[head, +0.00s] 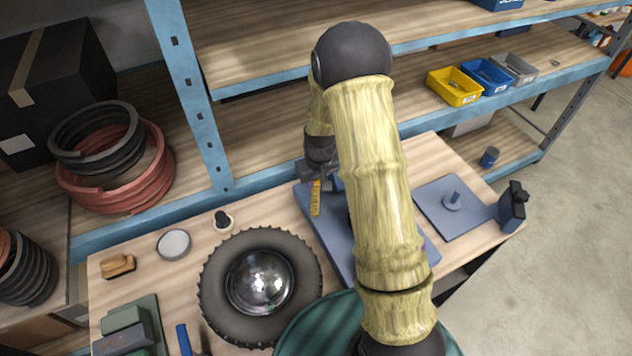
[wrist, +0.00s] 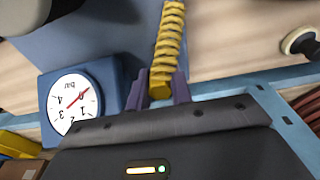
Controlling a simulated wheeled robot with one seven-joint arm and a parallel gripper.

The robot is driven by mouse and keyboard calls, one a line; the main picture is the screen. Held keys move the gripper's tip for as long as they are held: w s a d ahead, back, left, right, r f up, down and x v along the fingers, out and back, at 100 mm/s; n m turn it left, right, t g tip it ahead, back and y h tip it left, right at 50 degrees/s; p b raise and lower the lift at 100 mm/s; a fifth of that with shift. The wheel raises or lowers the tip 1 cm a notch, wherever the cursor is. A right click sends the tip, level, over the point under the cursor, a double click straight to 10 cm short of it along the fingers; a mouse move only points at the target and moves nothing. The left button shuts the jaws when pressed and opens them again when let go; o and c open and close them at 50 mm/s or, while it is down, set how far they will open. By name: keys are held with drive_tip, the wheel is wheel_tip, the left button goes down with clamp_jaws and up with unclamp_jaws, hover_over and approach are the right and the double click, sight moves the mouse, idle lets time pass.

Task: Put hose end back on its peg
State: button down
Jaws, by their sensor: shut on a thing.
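The yellow coiled hose (head: 316,198) hangs below my gripper (head: 314,181), over the left part of a blue-grey base plate (head: 338,250). In the wrist view, the hose (wrist: 168,40) runs away from between the two purple fingers of my gripper (wrist: 160,90), which are shut on its end. A short upright peg (head: 453,199) with a round collar stands on a separate blue-grey plate (head: 433,207) at the right of the bench. My gripper is well to the left of that peg. My arm hides much of the base plate.
A blue gauge box (wrist: 82,100) stands close to my gripper. A black tyre (head: 215,305) with a shiny dome lies at front left. A dark clamp-like block (head: 513,207) stands at the right edge. A blue shelf upright (head: 190,95) rises behind the bench.

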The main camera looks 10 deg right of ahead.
sight(316, 195)
drive_tip(key=shift+f+b, duration=1.55)
drive_tip(key=shift+f, duration=0.25)
idle(1.8)
drive_tip(key=c, duration=1.2)
unclamp_jaws()
drive_tip(key=shift+o, duration=0.6)
drive_tip(key=o, duration=0.5)
drive_tip(key=shift+r+p, duration=1.1)
drive_tip(key=shift+r, duration=0.55)
drive_tip(key=shift+r+p, duration=2.25)
drive_tip(key=shift+r, duration=1.15)
